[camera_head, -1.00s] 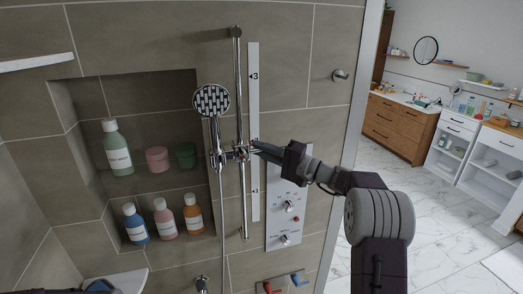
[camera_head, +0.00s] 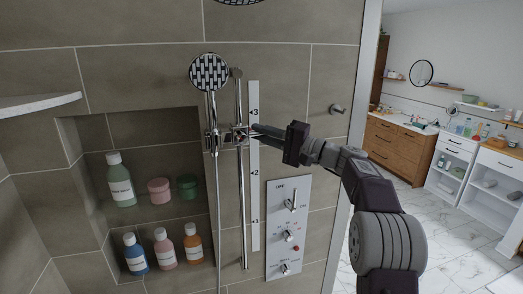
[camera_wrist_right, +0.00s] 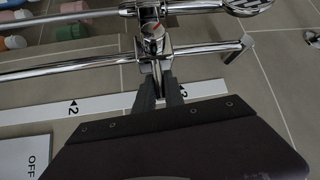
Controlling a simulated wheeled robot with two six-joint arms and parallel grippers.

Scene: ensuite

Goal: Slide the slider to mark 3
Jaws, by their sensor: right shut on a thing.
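The chrome slider (camera_head: 238,137) sits on the upright rail (camera_head: 243,200) and carries the round hand shower (camera_head: 209,73). It stands between mark 2 (camera_head: 254,173) and mark 3 (camera_head: 254,112) of the white scale strip (camera_head: 255,212), nearer mark 3. My right gripper (camera_head: 256,131) reaches in from the right, across the strip, and is shut on the slider's front part. In the right wrist view, the fingers (camera_wrist_right: 165,88) close on the piece below the slider body (camera_wrist_right: 153,40), and mark 3 (camera_wrist_right: 184,90) is partly hidden by them. My left gripper is out of view.
A control panel (camera_head: 289,225) with a lever and knobs is on the wall below my right arm. A niche (camera_head: 150,130) with bottles and jars lies left of the rail. A wall hook (camera_head: 336,108) is at the upper right. The rail above the slider is clear.

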